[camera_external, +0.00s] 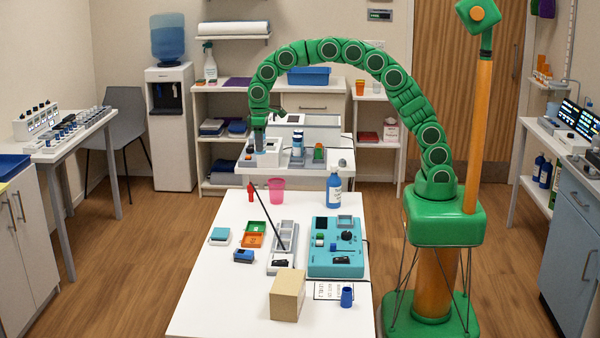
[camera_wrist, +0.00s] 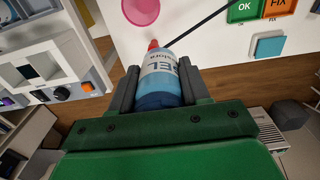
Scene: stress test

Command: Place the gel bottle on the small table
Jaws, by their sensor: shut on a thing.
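My gripper (camera_external: 260,138) hangs down at the end of the curved green arm, near the left end of the small white table (camera_external: 245,168) at the back. In the wrist view my gripper (camera_wrist: 152,88) is shut on the gel bottle (camera_wrist: 158,80), a blue and white bottle with a red tip and lettering. Its red tip points away from the gripper. In the external view the held bottle is too small to make out clearly. The small back table carries a white device (camera_external: 268,158), bottles (camera_external: 297,145) and a grey box.
The long white front table (camera_external: 205,290) holds a pink cup (camera_external: 277,190), a blue bottle (camera_external: 333,187), a teal device (camera_external: 336,262), a grey tray with a thin black rod (camera_external: 265,217), and a cardboard box (camera_external: 287,295). Its left front part is clear.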

